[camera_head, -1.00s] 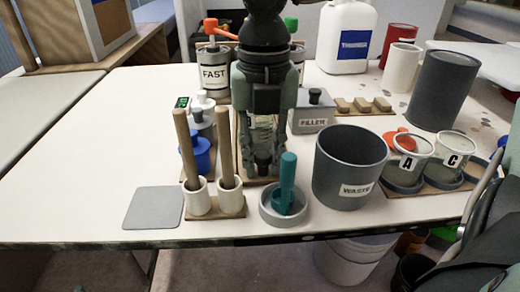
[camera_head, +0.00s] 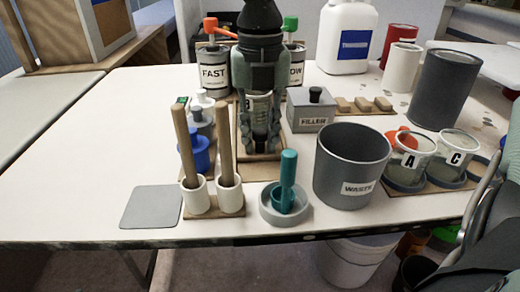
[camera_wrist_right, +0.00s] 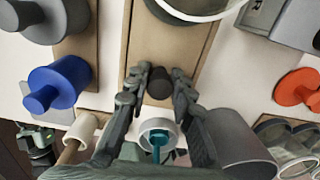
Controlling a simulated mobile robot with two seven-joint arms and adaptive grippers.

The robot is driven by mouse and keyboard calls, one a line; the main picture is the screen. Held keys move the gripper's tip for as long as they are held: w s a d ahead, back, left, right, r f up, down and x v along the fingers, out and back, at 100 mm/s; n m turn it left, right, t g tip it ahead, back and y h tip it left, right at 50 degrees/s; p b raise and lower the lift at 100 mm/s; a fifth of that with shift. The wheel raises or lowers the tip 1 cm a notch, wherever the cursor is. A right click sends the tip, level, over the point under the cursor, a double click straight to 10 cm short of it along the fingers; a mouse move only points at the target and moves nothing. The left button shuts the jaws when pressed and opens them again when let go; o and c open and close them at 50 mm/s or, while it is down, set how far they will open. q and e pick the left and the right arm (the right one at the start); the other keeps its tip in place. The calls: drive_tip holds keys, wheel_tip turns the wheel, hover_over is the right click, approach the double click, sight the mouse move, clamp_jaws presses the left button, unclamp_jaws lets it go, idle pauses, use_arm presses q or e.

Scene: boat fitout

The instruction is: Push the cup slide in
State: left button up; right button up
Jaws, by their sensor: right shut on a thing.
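My right gripper (camera_head: 259,149) points down over the brown slide board (camera_head: 256,171) at the middle of the table. In the right wrist view its two fingers (camera_wrist_right: 163,74) stand on either side of a dark round knob (camera_wrist_right: 159,84) on the slide (camera_wrist_right: 165,48) and are shut on it. A clear cup marked B (camera_head: 257,104) sits on the slide behind the fingers, partly hidden by them; its pale rim (camera_wrist_right: 192,12) shows at the top of the wrist view. My left gripper is not in view.
Two stick holders (camera_head: 197,200) and a mortar with a teal pestle (camera_head: 282,212) stand in front. A waste bin (camera_head: 343,188) and cups A (camera_head: 412,160) and C (camera_head: 457,158) are to the right. FAST dispenser (camera_head: 214,78) and FILLER box (camera_head: 309,115) flank the slide.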

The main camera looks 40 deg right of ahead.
sight(257, 117)
drive_tip(key=shift+w+d, duration=0.6)
drive_tip(key=shift+w, duration=0.35)
drive_tip(key=shift+w+d, duration=0.55)
drive_tip(key=shift+w, duration=0.4)
drive_tip(key=shift+w+d, duration=0.6)
drive_tip(key=shift+w, duration=0.35)
drive_tip(key=o, duration=1.8)
drive_tip(key=shift+o, duration=0.2)
wheel_tip(257, 117, up, 7)
drive_tip(key=p, duration=0.3)
